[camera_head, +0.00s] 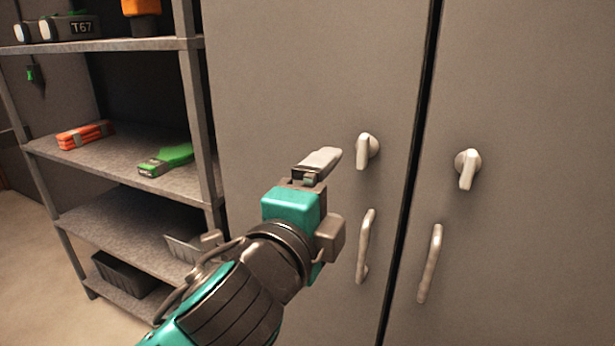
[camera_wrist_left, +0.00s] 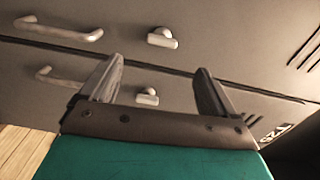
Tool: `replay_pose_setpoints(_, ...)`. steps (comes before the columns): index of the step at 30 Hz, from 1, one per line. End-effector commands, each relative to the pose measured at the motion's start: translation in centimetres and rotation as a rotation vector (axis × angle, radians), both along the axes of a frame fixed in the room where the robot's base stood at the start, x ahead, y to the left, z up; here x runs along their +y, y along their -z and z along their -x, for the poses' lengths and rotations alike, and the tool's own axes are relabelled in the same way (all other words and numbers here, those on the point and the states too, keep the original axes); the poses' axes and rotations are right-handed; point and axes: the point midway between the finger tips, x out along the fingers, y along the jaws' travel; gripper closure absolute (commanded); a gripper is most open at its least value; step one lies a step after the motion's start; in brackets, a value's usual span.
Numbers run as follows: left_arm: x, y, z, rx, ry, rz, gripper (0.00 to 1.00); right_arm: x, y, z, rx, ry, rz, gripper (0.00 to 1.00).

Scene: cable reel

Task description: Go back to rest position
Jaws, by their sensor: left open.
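My left gripper (camera_head: 318,165) is in front of the left door of a grey cabinet, just left of that door's knob (camera_head: 367,151). In the left wrist view the gripper (camera_wrist_left: 157,82) has its two fingers spread apart with nothing between them touching. One knob (camera_wrist_left: 147,97) shows in the gap between the fingers, behind them. From these views I cannot tell how close the fingers are to the door. My right gripper is not in view.
The grey cabinet (camera_head: 290,70) has two closed doors. The right door has a knob (camera_head: 467,168) and a handle (camera_head: 429,264); the left door has a handle (camera_head: 365,246). A metal shelf (camera_head: 110,160) on the left holds orange (camera_head: 84,134) and green (camera_head: 167,159) items.

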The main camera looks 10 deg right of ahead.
Motion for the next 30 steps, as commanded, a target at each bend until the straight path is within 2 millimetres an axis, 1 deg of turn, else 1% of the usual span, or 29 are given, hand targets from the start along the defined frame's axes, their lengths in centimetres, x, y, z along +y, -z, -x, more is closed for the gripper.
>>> replay_pose_setpoints(2,0.7,1.6,-0.6,0.068,-0.011,0.052,0.11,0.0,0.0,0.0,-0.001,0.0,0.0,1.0)
replay_pose_setpoints(5,2.1,4.9,-1.6,0.201,-0.037,0.167,0.11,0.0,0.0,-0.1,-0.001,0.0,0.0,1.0)
replay_pose_setpoints(6,2.9,6.5,-1.9,0.265,-0.054,0.225,0.11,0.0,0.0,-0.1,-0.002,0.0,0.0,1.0)
replay_pose_setpoints(8,4.3,9.2,-2.4,0.358,-0.084,0.316,0.11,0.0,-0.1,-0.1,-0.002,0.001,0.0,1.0)
replay_pose_setpoints(9,5.2,11.1,-2.5,0.42,-0.108,0.377,0.11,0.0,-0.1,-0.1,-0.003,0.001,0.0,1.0)
replay_pose_setpoints(10,6.0,12.5,-2.6,0.464,-0.128,0.421,0.11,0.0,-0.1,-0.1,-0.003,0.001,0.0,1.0)
replay_pose_setpoints(14,9.8,19.1,-2.0,0.642,-0.23,0.608,0.11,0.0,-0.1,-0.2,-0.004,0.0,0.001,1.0)
replay_pose_setpoints(15,11.1,21.2,-1.5,0.691,-0.267,0.663,0.11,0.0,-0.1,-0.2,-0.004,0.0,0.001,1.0)
replay_pose_setpoints(17,13.1,24.4,-0.5,0.762,-0.327,0.745,0.11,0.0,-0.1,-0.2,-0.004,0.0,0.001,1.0)
replay_pose_setpoints(18,14.5,26.5,0.4,0.804,-0.371,0.797,0.11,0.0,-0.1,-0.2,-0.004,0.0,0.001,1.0)
replay_pose_setpoints(20,16.7,29.6,2.0,0.864,-0.439,0.874,0.11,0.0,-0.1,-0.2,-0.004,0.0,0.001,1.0)
replay_pose_setpoints(21,18.1,31.5,3.3,0.898,-0.486,0.92,0.11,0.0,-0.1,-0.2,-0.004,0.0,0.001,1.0)
replay_pose_setpoints(23,20.3,34.1,5.3,0.94,-0.554,0.984,0.11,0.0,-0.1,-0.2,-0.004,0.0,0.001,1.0)
replay_pose_setpoints(24,21.6,35.6,6.6,0.963,-0.595,1.023,0.11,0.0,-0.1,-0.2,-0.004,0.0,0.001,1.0)
replay_pose_setpoints(27,24.4,38.4,9.6,1.002,-0.687,1.096,0.11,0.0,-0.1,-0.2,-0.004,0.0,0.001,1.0)
replay_pose_setpoints(30,26.2,40.0,11.7,1.02,-0.745,1.144,0.11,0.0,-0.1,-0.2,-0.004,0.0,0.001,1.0)
